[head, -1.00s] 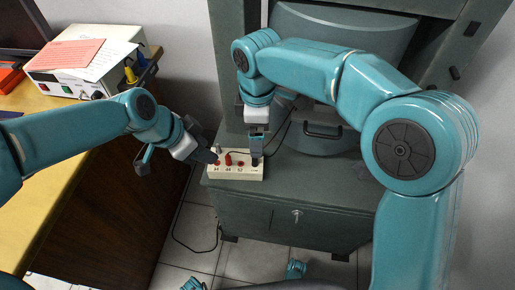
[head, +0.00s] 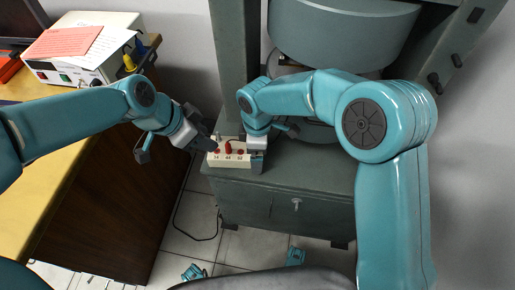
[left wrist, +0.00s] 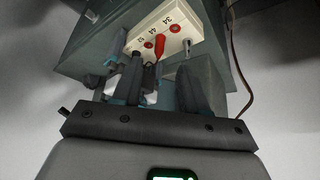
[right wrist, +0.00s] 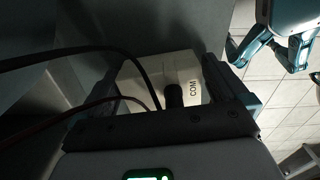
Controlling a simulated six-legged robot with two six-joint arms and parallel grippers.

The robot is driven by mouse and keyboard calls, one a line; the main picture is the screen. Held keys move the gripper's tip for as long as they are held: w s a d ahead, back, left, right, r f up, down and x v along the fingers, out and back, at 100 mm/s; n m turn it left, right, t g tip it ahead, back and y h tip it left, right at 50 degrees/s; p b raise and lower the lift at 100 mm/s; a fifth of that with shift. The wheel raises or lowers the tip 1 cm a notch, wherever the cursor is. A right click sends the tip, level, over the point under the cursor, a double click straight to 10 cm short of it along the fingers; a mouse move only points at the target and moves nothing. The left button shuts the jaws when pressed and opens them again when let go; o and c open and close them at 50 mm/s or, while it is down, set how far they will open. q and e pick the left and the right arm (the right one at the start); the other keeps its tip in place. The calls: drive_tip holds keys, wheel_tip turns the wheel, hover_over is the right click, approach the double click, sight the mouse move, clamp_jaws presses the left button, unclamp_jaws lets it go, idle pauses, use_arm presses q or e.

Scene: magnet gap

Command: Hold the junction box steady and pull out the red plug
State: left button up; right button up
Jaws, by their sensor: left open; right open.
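The junction box (head: 240,161) is a cream block with numbered labels and red sockets, on the grey cabinet top. The red plug (head: 228,147) stands in its top; the left wrist view also shows the plug (left wrist: 159,46). My left gripper (head: 176,149) is open, beside the left end of the box. In the left wrist view its fingers point toward the box face, with nothing held. My right gripper (head: 272,146) is open at the right end of the box. In the right wrist view its fingers are around the COM end, with a black plug (right wrist: 174,96) between them.
The grey cabinet (head: 300,200) bears the box, with a grey column (head: 232,70) behind. Black and red cables (right wrist: 110,62) cross the right wrist view. A wooden desk (head: 40,195) with an instrument (head: 75,70) stands at left. A metal post (left wrist: 186,48) rises from the box.

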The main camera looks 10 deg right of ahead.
sight(226, 144)
drive_tip(key=c, duration=1)
use_arm(q)
drive_tip(key=shift+o, duration=0.5)
use_arm(e)
drive_tip(key=shift+r, duration=0.1)
use_arm(q)
drive_tip(key=w+r+m+g+y, duration=0.1)
drive_tip(key=w+r+m+g, duration=0.3)
drive_tip(key=m, duration=0.5)
drive_tip(key=x, duration=1.2)
drive_tip(key=shift+w+d+f, duration=0.1)
drive_tip(key=shift+d+f, duration=0.05)
drive_tip(key=shift+f, duration=0.2)
